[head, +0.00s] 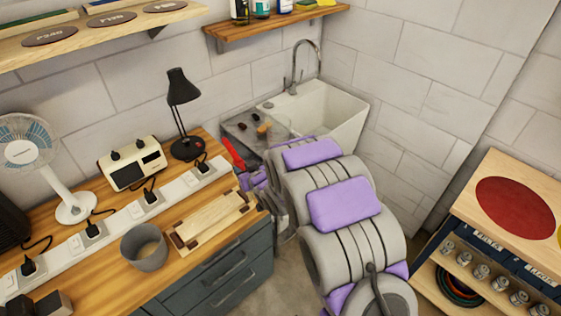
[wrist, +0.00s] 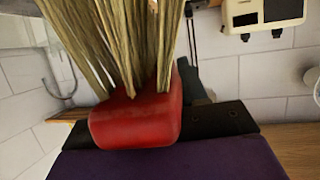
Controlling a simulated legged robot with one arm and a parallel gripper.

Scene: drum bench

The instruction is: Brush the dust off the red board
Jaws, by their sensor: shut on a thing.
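A flat red round surface (head: 515,208) lies on the pale wooden top at the right of the head view; it is the only red board-like thing I see, and I cannot make out dust on it. A red brush (wrist: 135,122) with long straw-coloured bristles fills the middle of the wrist view. Its red part (head: 233,153) also shows in the head view, beyond the bench's right end. My gripper (head: 254,180) is shut on the brush, far left of the red round surface. My arm hides part of the gripper, and the bristles are hidden in the head view.
The wooden bench (head: 105,281) at left holds a fan (head: 70,205), a black lamp (head: 183,125), a power strip, a grey cup (head: 143,247) and a wooden tray (head: 210,222). A sink (head: 335,110) stands behind my arm. Cans stand in the right-hand cabinet (head: 450,280). Floor shows between.

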